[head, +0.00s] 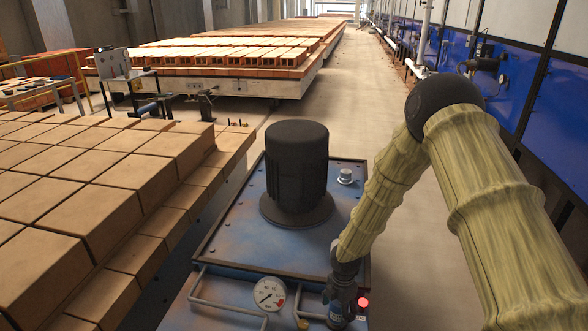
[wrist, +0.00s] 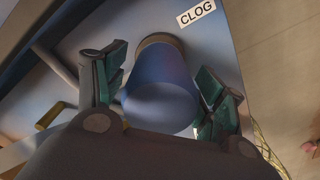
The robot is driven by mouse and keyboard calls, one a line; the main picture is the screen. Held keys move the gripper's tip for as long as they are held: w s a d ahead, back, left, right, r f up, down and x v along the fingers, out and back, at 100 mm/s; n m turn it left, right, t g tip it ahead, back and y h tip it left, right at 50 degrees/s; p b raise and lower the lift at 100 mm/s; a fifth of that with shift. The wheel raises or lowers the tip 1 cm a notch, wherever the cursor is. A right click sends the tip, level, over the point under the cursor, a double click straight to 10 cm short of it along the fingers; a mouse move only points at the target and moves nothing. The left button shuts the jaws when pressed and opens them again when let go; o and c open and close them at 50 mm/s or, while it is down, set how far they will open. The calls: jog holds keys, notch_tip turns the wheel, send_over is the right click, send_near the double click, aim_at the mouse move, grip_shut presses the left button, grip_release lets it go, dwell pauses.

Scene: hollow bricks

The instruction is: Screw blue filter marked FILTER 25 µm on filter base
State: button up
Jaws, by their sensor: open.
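A blue cylinder, which looks like the filter (wrist: 160,92), is between the fingers of my gripper (wrist: 165,88) in the wrist view. No FILTER 25 µm marking shows on its visible side. Its far end meets a brownish ring, which looks like the filter base (wrist: 153,39); I cannot tell how far it is screwed in. My gripper is open, with one green-padded finger on each side of the cylinder, not closed on it. In the head view my gripper (head: 341,294) points down at the near right of the blue unit, and the filter is mostly hidden.
The blue unit (head: 232,245) carries a black motor (head: 297,170), a pressure gauge (head: 270,293), a pipe rail (head: 225,305) and a lit red lamp (head: 363,302). A CLOG label (wrist: 197,18) is beside the ring. Stacked bricks (head: 80,190) stand left; floor is clear right.

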jog(key=shift+n+p, duration=0.8)
jog(key=shift+n, duration=0.8)
jog(key=shift+r+n+p, duration=0.1)
jog(key=shift+n+p, duration=0.3)
jog(key=shift+n, duration=0.1)
jog(key=shift+n+p, duration=0.35)
jog(key=shift+n, duration=0.55)
jog(key=shift+n+p, duration=0.65)
jog(key=shift+n, duration=0.75)
